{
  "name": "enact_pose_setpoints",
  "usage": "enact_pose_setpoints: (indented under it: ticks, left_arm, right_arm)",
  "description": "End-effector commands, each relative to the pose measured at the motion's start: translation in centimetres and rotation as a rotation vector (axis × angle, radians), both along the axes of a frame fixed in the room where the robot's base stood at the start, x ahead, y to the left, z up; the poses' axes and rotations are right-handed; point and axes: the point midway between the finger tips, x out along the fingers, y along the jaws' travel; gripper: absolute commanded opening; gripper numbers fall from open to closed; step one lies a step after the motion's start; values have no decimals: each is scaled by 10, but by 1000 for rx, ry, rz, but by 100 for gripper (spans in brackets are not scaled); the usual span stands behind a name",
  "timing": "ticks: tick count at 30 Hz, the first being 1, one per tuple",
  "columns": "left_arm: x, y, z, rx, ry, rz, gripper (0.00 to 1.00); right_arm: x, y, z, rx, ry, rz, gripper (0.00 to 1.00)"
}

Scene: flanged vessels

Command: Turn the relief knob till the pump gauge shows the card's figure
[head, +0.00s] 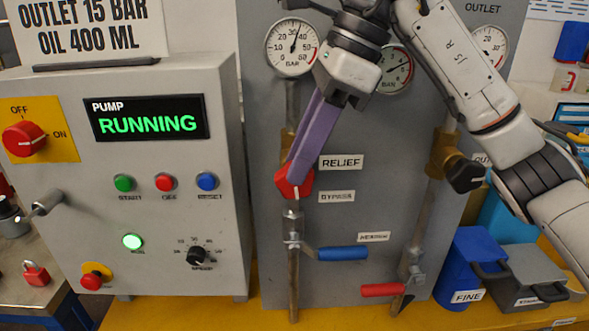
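The red relief knob (283,187) sits on the brass valve of the left pipe, left of the RELIEF label (341,162). My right gripper (296,176) reaches down from above, and its purple fingers meet at the knob and appear shut on it, covering part of it. The left gauge (292,47) above this pipe reads in bar up to 60; its needle points nearly straight up, around 30. Its name label is not visible. The card (90,27) reads OUTLET 15 BAR, OIL 400 ML. My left gripper is not in view.
The pump box (150,245) shows RUNNING (147,123), with a red switch (24,139) at ON. A second gauge (395,69) is partly behind my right arm; an outlet gauge (484,45) is farther right. Blue (343,254) and red (383,290) lever handles lie below the knob.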

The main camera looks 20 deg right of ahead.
Motion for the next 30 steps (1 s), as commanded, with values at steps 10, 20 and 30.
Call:
enact_pose_setpoints:
  ticks: [10, 20, 30]
  left_arm:
    - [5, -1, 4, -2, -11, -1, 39]
    - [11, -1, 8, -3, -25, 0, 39]
    - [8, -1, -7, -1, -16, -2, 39]
  right_arm:
    - [2, 9, -21, 0, -1, 0, 26]
    - [2, 9, -21, 0, -1, 0, 0]
    - [2, 6, -23, 82, -23, -2, 0]
